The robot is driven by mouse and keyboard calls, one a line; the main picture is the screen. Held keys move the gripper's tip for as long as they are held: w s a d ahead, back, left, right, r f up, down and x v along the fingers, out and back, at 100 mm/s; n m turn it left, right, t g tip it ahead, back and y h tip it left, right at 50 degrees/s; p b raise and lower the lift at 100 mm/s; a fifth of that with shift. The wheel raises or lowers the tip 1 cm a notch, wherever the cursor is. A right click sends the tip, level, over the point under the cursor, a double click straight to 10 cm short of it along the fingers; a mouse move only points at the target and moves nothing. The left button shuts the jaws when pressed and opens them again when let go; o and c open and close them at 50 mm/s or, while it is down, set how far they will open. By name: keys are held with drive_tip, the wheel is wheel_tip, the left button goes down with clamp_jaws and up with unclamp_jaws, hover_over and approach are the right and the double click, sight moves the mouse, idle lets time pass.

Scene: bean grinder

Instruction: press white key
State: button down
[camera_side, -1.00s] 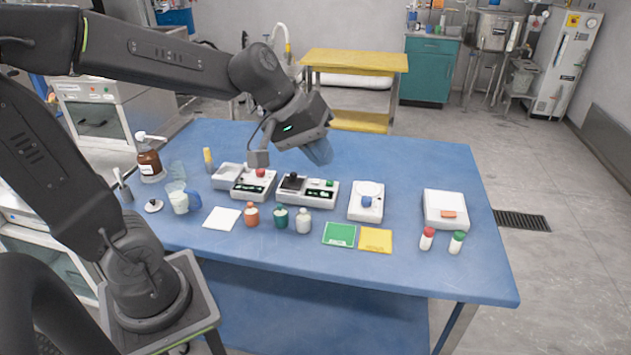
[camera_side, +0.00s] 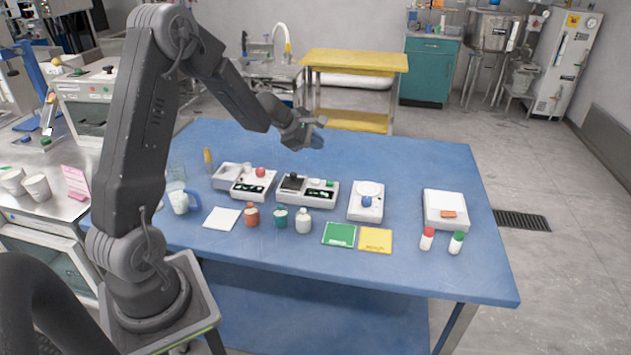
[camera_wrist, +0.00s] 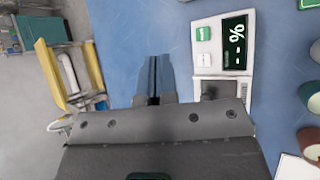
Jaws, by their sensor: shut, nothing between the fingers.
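The white key (camera_wrist: 204,60) is a small square button in the wrist view, beside a green key (camera_wrist: 203,33) and a dark display (camera_wrist: 236,43) showing dashes and a percent sign. These are on a pale device (camera_side: 308,196) in the middle of the blue table; its white key is too small to make out clearly in the side view. In the side view my gripper (camera_side: 318,138) is above the table, behind the device.
A device with a red knob (camera_side: 260,172) stands left of the pale device, and a white one with a blue knob (camera_side: 366,203) stands right. Small bottles (camera_side: 281,217), a green card (camera_side: 339,234) and a yellow card (camera_side: 376,240) lie in front.

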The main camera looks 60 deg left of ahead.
sight(315, 182)
idle(0.3)
drive_tip(key=shift+f, duration=4.4)
drive_tip(key=shift+f, duration=0.1)
drive_tip(key=shift+f, duration=0.3)
drive_tip(key=shift+f, duration=0.5)
drive_tip(key=shift+r, duration=0.9)
drive_tip(key=shift+r, duration=2.55)
